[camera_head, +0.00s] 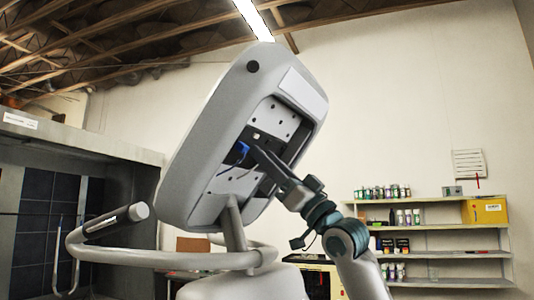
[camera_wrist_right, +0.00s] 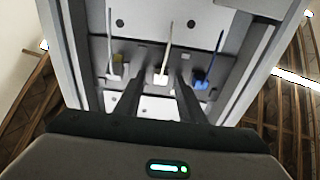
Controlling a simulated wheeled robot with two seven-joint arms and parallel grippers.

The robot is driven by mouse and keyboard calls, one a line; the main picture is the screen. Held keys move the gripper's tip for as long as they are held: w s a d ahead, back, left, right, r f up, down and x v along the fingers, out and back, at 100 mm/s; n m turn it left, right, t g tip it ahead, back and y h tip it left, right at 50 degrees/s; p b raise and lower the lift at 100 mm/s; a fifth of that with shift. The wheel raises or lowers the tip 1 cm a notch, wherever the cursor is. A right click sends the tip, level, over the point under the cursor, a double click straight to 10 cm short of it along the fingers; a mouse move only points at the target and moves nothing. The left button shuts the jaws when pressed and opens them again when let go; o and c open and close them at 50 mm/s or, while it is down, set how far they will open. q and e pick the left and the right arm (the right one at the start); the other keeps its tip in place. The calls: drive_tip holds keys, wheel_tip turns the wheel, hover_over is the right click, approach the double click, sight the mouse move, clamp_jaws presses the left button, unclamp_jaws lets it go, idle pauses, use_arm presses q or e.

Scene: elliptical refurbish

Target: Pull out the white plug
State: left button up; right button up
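The white plug (camera_wrist_right: 161,78) sits in the middle of the open recess in the back of the grey console (camera_head: 212,130), with a white cable running up from it in the right wrist view. My right gripper (camera_head: 256,150) reaches into this recess from the lower right. In the right wrist view its two dark fingers (camera_wrist_right: 158,88) are apart, one on each side of the white plug, with visible gaps. The gripper looks open and is not closed on the plug. In the head view I cannot make out the white plug near the fingers. My left gripper is not in view.
A blue plug (camera_wrist_right: 201,80) with a blue cable is just right of the fingers, and a pale plug (camera_wrist_right: 116,71) is to their left. The recess walls stand close on both sides.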

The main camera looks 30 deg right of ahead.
drive_tip(key=shift+w, duration=0.1)
drive_tip(key=shift+c, duration=0.6)
clamp_jaws()
drive_tip(key=shift+b+v, duration=0.65)
drive_tip(key=shift+v, duration=0.15)
drive_tip(key=shift+f, duration=0.1)
drive_tip(key=shift+o, duration=0.6)
unclamp_jaws()
drive_tip(key=shift+d, duration=0.1)
